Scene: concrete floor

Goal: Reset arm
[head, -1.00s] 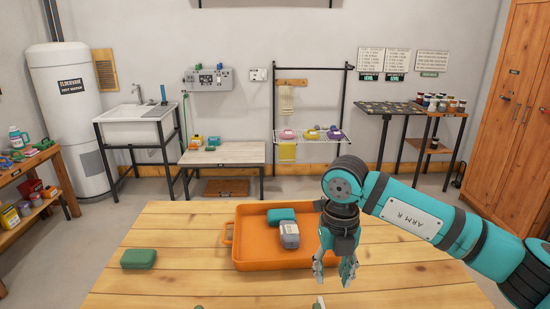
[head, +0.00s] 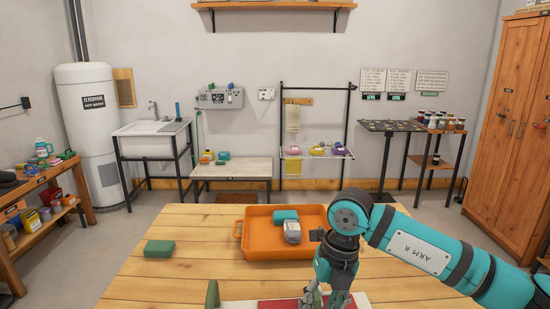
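My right gripper (head: 325,298) hangs over the near part of the wooden table, fingers pointing down and spread apart. Nothing shows between them, though the tips are close to the picture's bottom edge. It is in front of the orange tray (head: 244,248), outside it. The tray holds a teal case (head: 285,215) and a grey case (head: 292,232). A green case (head: 159,247) lies on the table to the left of the tray. My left gripper does not show.
An upright green object (head: 212,294) and a flat red-and-white item (head: 268,304) are at the table's near edge, partly cut off.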

